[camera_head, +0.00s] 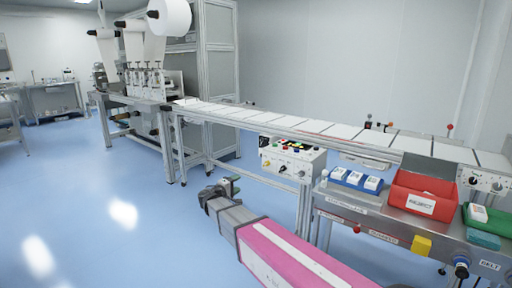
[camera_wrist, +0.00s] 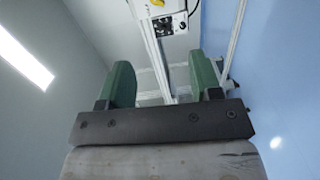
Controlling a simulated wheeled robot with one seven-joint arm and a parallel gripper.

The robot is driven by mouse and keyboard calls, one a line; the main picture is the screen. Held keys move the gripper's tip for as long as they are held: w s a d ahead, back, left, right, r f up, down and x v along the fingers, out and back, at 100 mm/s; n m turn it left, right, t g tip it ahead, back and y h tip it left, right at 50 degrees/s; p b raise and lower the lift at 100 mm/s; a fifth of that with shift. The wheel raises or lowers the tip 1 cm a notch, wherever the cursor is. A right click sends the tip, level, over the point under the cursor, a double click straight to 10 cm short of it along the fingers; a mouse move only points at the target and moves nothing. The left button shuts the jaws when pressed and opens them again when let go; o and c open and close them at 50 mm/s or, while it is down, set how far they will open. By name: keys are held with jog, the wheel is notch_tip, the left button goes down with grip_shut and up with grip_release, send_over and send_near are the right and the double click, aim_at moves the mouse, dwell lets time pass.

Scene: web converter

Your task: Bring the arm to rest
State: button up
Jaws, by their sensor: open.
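My gripper (camera_head: 230,184) is at the end of my arm, over the blue floor in front of the conveyor. In the wrist view my gripper (camera_wrist: 164,85) shows two green fingers standing well apart, with nothing between them. It is open and empty. In the head view my pink and grey arm reaches from the lower right toward the middle. The gripper looks apart from the conveyor and the control box; the exact distance is hard to tell.
A long conveyor (camera_head: 260,118) carries white sheets. A control box (camera_head: 292,158) hangs on its front. At right, a steel bench (camera_head: 375,220) holds a red reject bin (camera_head: 422,193) and a blue tray (camera_head: 356,180). The blue floor (camera_head: 100,200) at left is clear.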

jog(key=s+d+f+m+g+y, duration=0.1)
jog(key=s+d+f+g, duration=0.2)
jog(key=d, duration=0.3)
jog(key=s+d+f+m+g, duration=0.2)
jog(key=d+f, duration=0.1)
jog(key=d, duration=0.4)
jog(key=s+d+f+m+g+y, duration=0.1)
jog(key=s+d+f+g, duration=0.25)
jog(key=d, duration=0.25)
jog(key=s+d+f+m+g+y, duration=0.2)
jog(key=s+d+f+m+y, duration=0.1)
jog(key=s, duration=0.5)
jog(key=s+d+f+m+g+y, duration=0.3)
jog(key=s+d+y, duration=0.3)
jog(key=s, duration=0.2)
jog(key=shift+s+d+f, duration=0.25)
jog(key=shift+d+f, duration=0.15)
jog(key=shift+f, duration=0.25)
jog(key=shift+c, duration=0.3)
